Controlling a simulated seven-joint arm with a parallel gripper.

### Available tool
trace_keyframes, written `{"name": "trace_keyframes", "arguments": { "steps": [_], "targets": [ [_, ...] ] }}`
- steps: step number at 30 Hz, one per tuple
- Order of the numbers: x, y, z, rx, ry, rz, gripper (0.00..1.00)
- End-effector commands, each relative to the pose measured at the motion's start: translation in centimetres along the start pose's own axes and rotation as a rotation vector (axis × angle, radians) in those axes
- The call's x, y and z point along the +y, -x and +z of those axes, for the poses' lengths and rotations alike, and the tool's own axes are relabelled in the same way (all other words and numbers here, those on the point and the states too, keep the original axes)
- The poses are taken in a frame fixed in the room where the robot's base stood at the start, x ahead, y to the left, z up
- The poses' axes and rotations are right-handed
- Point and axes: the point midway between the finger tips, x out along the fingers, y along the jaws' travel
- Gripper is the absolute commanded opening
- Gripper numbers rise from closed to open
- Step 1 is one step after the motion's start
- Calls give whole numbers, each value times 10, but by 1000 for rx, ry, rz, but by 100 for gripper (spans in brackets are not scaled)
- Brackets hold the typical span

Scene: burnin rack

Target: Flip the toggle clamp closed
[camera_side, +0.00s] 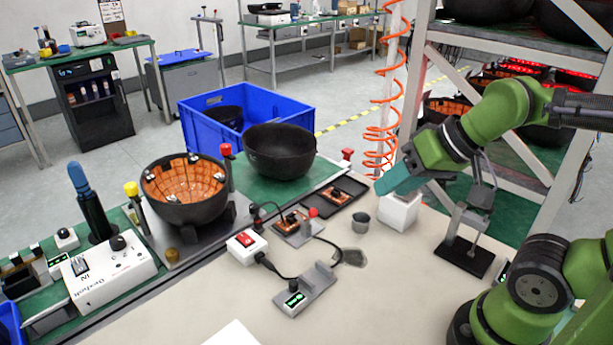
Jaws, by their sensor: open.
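A dark bowl with an orange, copper-like lining (185,185) sits in a fixture at the left of the bench. An upright lever with a yellow knob (131,189) stands at its left side, and one with a red knob (225,151) stands behind its right side. These look like toggle clamp handles, but I cannot tell which one is meant. My gripper (384,184) is at the right, above a white block, well apart from both levers. It is open and seems empty; its fingers show only as a teal shape at an angle.
A black bowl (280,150) stands on the green mat behind. A red-switch box (246,246), a cabled board (297,226), a metal cup (360,222) and a white block (399,211) lie between my gripper and the bowl. A black-based stand (466,256) is at right.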

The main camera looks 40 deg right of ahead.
Motion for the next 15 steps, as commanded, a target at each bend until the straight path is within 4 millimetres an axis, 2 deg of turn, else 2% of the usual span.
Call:
{"name": "trace_keyframes", "arguments": {
  "steps": [1,5,8,15],
  "targets": [
    [2,-1,-1,-3,-8,7,33],
    [16,-16,-5,-53,-65,52,13],
    [30,-35,-17,-118,-143,88,0],
    [74,-90,-53,-268,-244,101,0]
  ]
}}
